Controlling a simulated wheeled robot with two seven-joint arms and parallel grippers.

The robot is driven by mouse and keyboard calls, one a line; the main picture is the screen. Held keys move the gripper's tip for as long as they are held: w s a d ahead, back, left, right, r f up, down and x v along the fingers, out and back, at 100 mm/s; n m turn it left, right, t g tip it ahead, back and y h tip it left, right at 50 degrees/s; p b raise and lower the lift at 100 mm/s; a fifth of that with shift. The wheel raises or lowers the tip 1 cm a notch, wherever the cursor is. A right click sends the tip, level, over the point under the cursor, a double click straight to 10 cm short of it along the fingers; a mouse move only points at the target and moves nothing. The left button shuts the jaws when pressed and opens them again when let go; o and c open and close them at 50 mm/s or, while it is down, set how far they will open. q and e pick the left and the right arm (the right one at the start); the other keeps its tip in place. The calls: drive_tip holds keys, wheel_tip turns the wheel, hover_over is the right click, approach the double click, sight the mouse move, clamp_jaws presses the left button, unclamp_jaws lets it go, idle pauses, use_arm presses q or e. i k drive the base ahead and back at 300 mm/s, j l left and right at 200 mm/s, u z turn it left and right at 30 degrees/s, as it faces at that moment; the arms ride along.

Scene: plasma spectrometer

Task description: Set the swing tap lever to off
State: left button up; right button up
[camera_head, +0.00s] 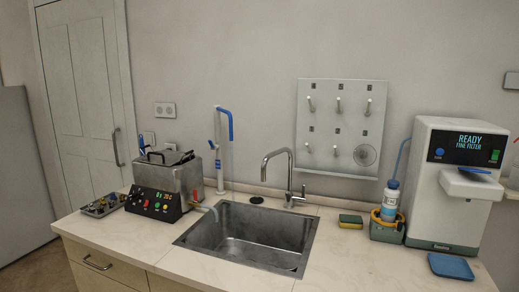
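A chrome swan-neck tap (290,172) stands behind the sink, its spout pointing left and forward over the basin. A short lever (302,191) shows at the right of its base; it is too small to tell its exact setting. No water stream is clearly visible. A tall white tap with a blue upper part (230,125) stands at the back left of the sink. Neither of my grippers is in view.
The steel sink (195,236) is sunk in the pale counter (335,262). A steel bath unit (165,185) stands at left with a small tray (103,205). A sponge (351,221), a bottle (390,202) and a white dispenser (445,210) stand at right.

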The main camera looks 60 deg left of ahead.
sight(212, 148)
drive_tip(key=k+u, duration=0.15)
drive_tip(key=u, duration=2.2)
drive_tip(key=i+j+z, duration=0.1)
drive_tip(key=z, duration=0.4)
drive_tip(key=i+j+z, duration=0.15)
drive_tip(key=z, duration=0.35)
drive_tip(key=j+z, duration=0.3)
drive_tip(key=z, duration=0.15)
drive_tip(key=i, duration=0.05)
